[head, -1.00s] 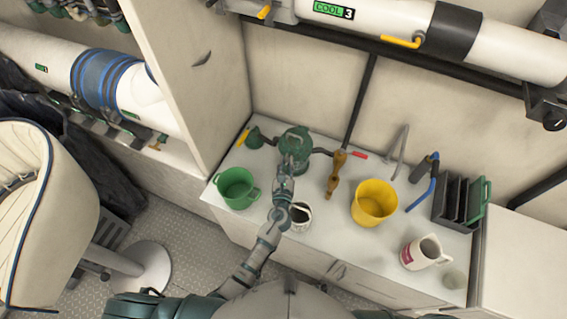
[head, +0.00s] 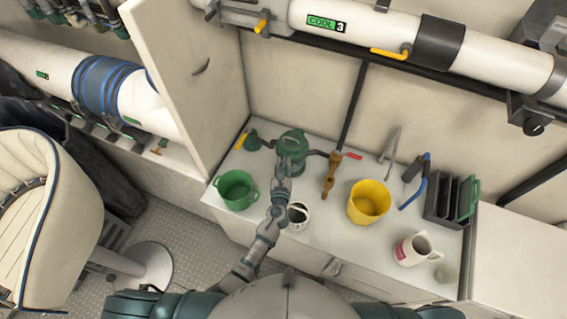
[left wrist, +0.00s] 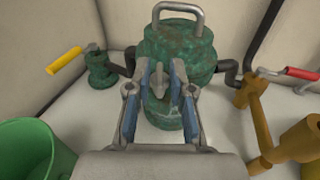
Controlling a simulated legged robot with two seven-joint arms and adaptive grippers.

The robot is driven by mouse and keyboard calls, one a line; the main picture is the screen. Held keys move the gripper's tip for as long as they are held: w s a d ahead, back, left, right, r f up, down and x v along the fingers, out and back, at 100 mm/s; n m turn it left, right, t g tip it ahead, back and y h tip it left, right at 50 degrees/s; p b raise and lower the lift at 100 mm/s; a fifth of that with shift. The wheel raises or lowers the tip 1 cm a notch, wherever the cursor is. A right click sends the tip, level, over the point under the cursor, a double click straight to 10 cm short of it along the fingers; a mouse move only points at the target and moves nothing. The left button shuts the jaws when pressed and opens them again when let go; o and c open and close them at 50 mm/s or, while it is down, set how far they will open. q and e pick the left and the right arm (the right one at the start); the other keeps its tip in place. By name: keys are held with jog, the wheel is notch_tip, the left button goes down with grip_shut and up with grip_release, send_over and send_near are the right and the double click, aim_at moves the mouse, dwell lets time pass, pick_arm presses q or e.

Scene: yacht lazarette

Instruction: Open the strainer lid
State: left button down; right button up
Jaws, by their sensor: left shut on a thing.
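The strainer (head: 293,138) is a weathered green metal body at the back of the white counter. Its lid looks seated on top and carries a grey bail handle, clear in the left wrist view (left wrist: 178,14). My left gripper (head: 288,163) is at the strainer's front, below the lid handle. In the left wrist view its blue-padded fingers (left wrist: 158,92) are closed about a small grey wing-like piece (left wrist: 160,82) on the strainer's front. The fingers partly hide this piece. My right gripper is in neither view.
A green bucket (head: 236,190) stands left of my left arm, and a white cup (head: 298,215) close to its right. A bronze valve fitting (head: 330,178) with a red lever is right of the strainer. A yellow bucket (head: 368,203) and a white jug (head: 412,249) stand farther right.

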pick_arm(q)
jog(key=shift+w+d+r, duration=0.15)
jog(key=shift+w+r, duration=0.05)
jog(key=shift+r, duration=0.45)
jog(key=c, duration=1)
grip_release()
jog(key=shift+s+f, duration=0.15)
jog(key=shift+f, duration=0.1)
jog(key=shift+s+f, duration=0.1)
jog(key=shift+s, duration=0.4)
jog(key=s, duration=0.7)
jog(key=s+r, duration=0.1)
jog(key=s, duration=0.3)
